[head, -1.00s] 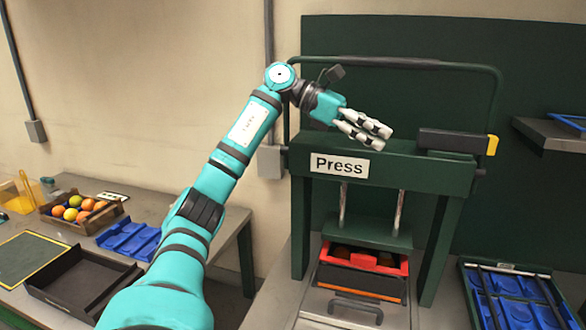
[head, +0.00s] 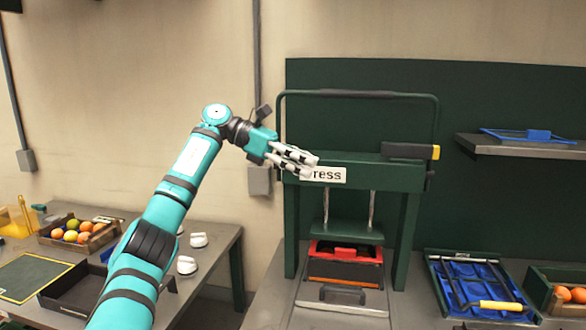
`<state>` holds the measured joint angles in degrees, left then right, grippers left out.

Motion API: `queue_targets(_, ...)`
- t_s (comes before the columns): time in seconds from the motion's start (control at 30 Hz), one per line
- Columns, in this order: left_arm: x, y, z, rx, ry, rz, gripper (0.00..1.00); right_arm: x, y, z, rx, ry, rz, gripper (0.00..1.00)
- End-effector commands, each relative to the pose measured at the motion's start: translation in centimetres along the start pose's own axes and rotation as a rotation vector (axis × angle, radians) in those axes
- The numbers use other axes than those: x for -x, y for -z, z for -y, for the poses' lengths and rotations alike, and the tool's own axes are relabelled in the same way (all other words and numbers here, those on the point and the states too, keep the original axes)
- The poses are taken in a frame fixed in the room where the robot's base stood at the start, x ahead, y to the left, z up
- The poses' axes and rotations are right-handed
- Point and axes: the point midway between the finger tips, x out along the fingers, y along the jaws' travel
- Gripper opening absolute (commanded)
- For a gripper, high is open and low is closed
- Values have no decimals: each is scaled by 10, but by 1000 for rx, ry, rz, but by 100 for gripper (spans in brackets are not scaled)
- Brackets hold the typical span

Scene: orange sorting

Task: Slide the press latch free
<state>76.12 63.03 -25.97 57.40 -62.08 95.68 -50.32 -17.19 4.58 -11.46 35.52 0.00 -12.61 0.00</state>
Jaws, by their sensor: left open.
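The green press (head: 395,177) stands against the back, with a white "Press" label (head: 330,175) on its top beam. The latch, a dark bar with a yellow end (head: 410,151), lies on the beam's right part. My left gripper (head: 292,158) is open and empty at the left end of the beam, in front of the label's first letter. It is well left of the latch and apart from it. Under the press plate sits a red-rimmed box (head: 345,265) with dark contents. My right gripper is not in view.
A blue tray (head: 436,285) with a yellow-handled tool (head: 495,305) and a crate of oranges (head: 540,290) stand right of the press. A grey shelf (head: 500,146) hangs at the right. A side table with a fruit crate (head: 50,241) is at the left.

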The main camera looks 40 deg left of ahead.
Motion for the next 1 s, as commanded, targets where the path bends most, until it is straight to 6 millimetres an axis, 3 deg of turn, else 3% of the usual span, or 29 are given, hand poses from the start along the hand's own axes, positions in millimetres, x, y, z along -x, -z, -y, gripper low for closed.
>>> queue_targets(0.43, 1, 1, -1, 0, 3, 1, 46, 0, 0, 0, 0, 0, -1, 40)
queue_targets(0.57, -18, -1, -3, 11, 8, 25, 46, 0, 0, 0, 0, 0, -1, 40)
queue_targets(0.67, -62, -6, -6, 49, 20, 100, 46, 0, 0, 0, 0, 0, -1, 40)
queue_targets(0.77, -128, -11, -2, 146, 43, 241, 46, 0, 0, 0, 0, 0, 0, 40)
queue_targets(0.8, -155, -12, 2, 208, 55, 313, 46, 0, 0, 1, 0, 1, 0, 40)
queue_targets(0.9, -212, -11, 14, 414, 80, 508, 46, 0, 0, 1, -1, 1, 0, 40)
queue_targets(1.0, -250, 3, 25, 678, 88, 696, 46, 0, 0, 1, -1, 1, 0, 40)
